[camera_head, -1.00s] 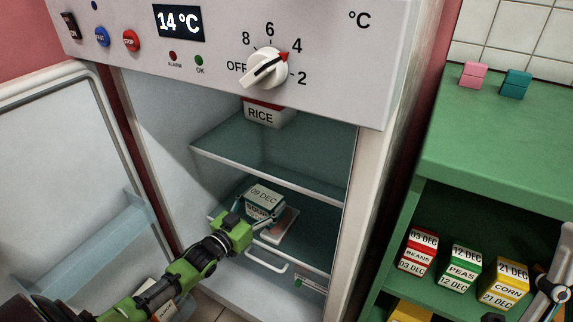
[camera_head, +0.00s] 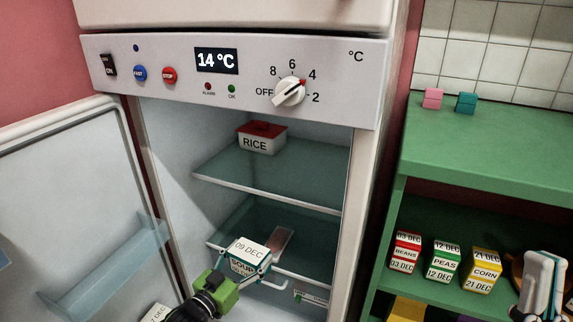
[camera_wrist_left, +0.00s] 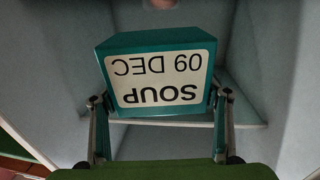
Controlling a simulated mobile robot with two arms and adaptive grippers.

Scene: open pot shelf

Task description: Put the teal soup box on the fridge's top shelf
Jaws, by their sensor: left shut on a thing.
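The teal soup box (camera_head: 248,257) has a white label reading "SOUP" and "09 DEC". My left gripper (camera_head: 250,268) is shut on it, just in front of the fridge's lower shelf in the head view. In the left wrist view the soup box (camera_wrist_left: 160,70) sits between the two fingers (camera_wrist_left: 160,115), one at each side. The fridge stands open. My right gripper (camera_head: 540,290) is at the lower right edge, partly cut off.
The open fridge door (camera_head: 70,200) stands at the left. A flat package (camera_head: 281,240) lies on the lower shelf (camera_head: 300,258). The top shelf is clear right of the rice box. A green shelf unit (camera_head: 490,150) at right holds beans, peas and corn boxes.

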